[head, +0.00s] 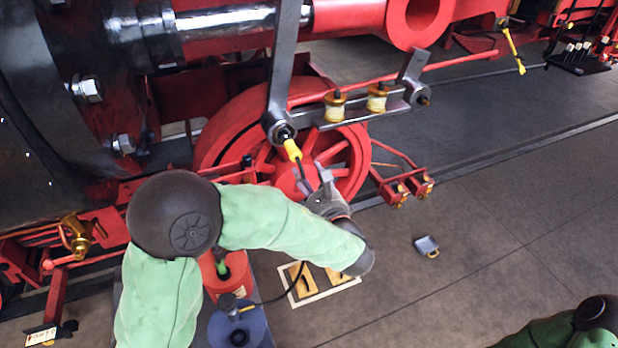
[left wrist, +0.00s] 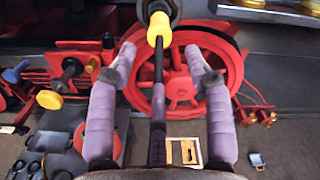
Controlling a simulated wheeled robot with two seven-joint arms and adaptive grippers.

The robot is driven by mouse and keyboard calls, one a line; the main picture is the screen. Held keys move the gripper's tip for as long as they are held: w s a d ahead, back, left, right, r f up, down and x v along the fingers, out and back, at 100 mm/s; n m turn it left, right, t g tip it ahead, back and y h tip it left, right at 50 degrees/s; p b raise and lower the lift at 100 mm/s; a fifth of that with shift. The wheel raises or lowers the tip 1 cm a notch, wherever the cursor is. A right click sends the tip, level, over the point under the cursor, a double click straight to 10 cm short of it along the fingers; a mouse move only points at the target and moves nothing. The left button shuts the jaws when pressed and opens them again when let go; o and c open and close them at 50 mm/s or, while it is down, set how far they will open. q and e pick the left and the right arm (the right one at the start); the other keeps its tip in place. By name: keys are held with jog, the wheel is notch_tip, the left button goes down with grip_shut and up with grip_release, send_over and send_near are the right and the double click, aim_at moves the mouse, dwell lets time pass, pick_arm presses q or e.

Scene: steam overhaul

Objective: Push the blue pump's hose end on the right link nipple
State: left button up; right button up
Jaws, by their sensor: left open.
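The yellow hose end (head: 292,150) sits against the lower boss of the grey link (head: 279,95), in line with it. The nipple under it is hidden, so I cannot tell how deep it sits. In the left wrist view the yellow end (left wrist: 159,28) touches the dark round boss, with its black hose (left wrist: 158,75) running down from it. My left gripper (head: 321,172) is open below the end; its purple fingers stand apart on both sides of the hose without touching it. The blue pump (head: 250,328) stands at the bottom, its hose passing behind my left arm.
A red pump (head: 213,285) stands beside the blue one. The red spoked wheel (head: 225,130) is behind the link. A wooden-blocked white frame (head: 330,291) and a small grey-blue object (head: 427,246) lie on the floor.

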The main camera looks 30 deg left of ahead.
aim_at(297, 158)
pick_arm(q)
jog(key=x, duration=0.7)
jog(key=shift+a+f+b, duration=0.2)
jog(key=shift+b, duration=0.1)
jog(key=shift+x, duration=0.8)
jog(key=shift+r, duration=0.15)
grip_shut()
jog(key=shift+d, duration=0.2)
jog(key=shift+s+d+b, duration=0.15)
jog(key=shift+d+b, duration=0.05)
jog(key=shift+b, duration=0.1)
jog(key=shift+v, duration=2.1)
